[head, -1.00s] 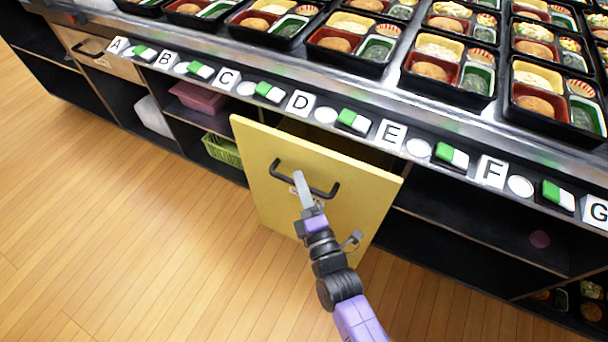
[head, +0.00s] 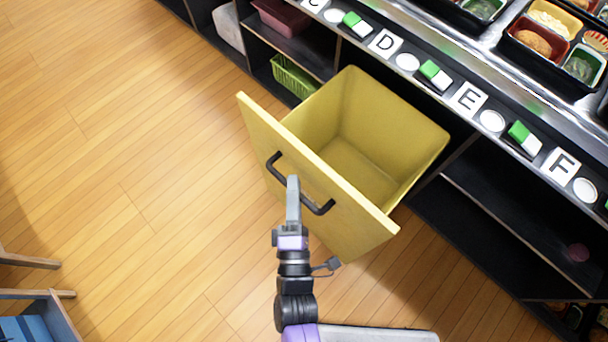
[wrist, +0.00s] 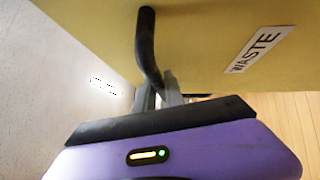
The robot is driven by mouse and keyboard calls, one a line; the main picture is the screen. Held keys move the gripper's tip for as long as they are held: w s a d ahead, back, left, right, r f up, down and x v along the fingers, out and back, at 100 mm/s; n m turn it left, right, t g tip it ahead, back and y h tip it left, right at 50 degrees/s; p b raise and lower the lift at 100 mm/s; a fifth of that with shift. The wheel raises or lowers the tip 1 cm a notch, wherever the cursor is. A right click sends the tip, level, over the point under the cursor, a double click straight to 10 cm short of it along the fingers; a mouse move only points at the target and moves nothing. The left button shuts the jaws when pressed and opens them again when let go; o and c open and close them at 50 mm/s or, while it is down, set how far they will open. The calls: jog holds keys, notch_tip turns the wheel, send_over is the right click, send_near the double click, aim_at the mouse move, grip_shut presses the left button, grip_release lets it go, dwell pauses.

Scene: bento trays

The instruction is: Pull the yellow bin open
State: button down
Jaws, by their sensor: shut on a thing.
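The yellow bin (head: 365,150) stands pulled well out of the dark counter under letters D and E. Its empty inside shows from above. Its yellow front panel (head: 345,222) carries a black bar handle (head: 276,165). My gripper (head: 293,183) is shut on the handle near its middle. In the wrist view my gripper's fingers (wrist: 160,95) close around the black handle (wrist: 147,45), and the front panel (wrist: 215,25) bears a WASTE label (wrist: 259,49). The part of the handle between the fingers is hidden.
The counter (head: 480,65) holds bento trays (head: 548,48) and a row of lettered signs. A green basket (head: 293,77) and a pink box (head: 280,17) sit on shelves beside the bin. Wooden furniture (head: 40,315) stands at lower left. The floor between is clear.

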jog(key=shift+a, duration=0.1)
jog(key=c, duration=1.4)
grip_release()
jog(key=shift+c, duration=0.2)
jog(key=shift+s, duration=0.15)
jog(key=s+f, duration=0.1)
jog(key=s, duration=0.6)
jog(key=shift+s+d, duration=0.25)
jog(key=shift+d, duration=0.2)
